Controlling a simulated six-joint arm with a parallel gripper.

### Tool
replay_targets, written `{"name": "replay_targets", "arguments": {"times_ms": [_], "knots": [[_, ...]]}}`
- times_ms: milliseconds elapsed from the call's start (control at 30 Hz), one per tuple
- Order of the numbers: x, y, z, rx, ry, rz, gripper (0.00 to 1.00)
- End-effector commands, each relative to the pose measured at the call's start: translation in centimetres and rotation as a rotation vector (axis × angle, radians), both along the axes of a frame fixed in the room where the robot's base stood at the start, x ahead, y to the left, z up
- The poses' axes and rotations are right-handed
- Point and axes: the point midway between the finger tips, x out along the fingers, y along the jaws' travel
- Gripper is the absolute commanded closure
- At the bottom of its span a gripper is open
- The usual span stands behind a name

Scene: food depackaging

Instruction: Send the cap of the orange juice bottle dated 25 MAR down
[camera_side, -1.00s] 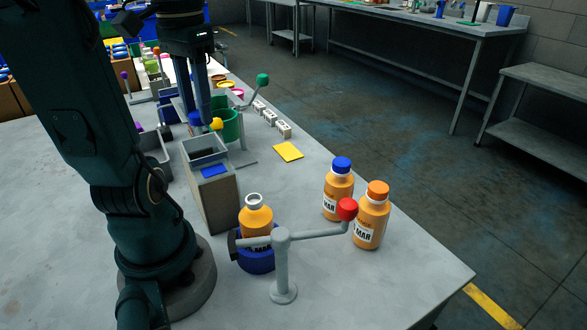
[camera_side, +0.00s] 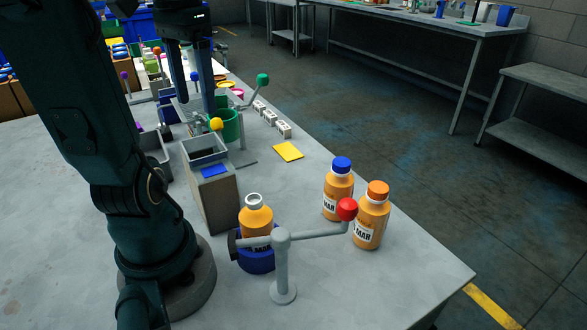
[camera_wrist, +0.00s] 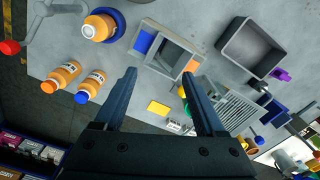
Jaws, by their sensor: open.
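An uncapped orange juice bottle (camera_side: 256,220) with a white neck stands in a blue round holder (camera_side: 257,262) at the front; it also shows in the wrist view (camera_wrist: 98,28). Two capped bottles stand right of it: one with a blue cap (camera_side: 338,190), one with an orange cap (camera_side: 370,222). Their labels show MAR; I cannot read the day numbers. My gripper (camera_side: 194,114) is open and empty, beyond the tall grey box (camera_side: 220,202) with a blue plate. In the wrist view, my open gripper (camera_wrist: 159,74) has nothing between its fingers. I cannot identify the loose cap.
A red-balled lever (camera_side: 347,209) reaches in front of the capped bottles. A yellow-balled lever (camera_side: 216,124) and a green-balled lever (camera_side: 262,80) stand near my gripper. A yellow card (camera_side: 288,152) lies on the table. A grey tray (camera_wrist: 252,48) is beside the box.

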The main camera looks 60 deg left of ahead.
Motion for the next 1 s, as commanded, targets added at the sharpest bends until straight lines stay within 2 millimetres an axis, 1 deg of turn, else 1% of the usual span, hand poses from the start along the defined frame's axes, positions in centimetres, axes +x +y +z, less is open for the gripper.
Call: {"name": "replay_targets", "arguments": {"times_ms": [100, 300, 600, 700, 767, 833, 933, 1000], "knots": [[0.1, 0.1, 1.2, 0.002, -0.001, 0.000, 0.28], [0.0, 0.0, 2.5, 0.000, 0.000, 0.000, 0.28], [0.0, 0.0, 2.8, 0.000, 0.000, 0.000, 0.28], [0.2, -0.3, 2.8, 0.002, -0.001, -0.023, 0.28], [0.6, -0.9, 3.0, 0.014, -0.009, -0.061, 0.28], [1.0, -2.4, 3.1, 0.021, -0.015, -0.135, 0.28], [1.4, -5.1, 2.5, 0.034, -0.029, -0.273, 0.28], [1.6, -7.0, 1.6, 0.054, -0.052, -0.357, 0.28]]}}
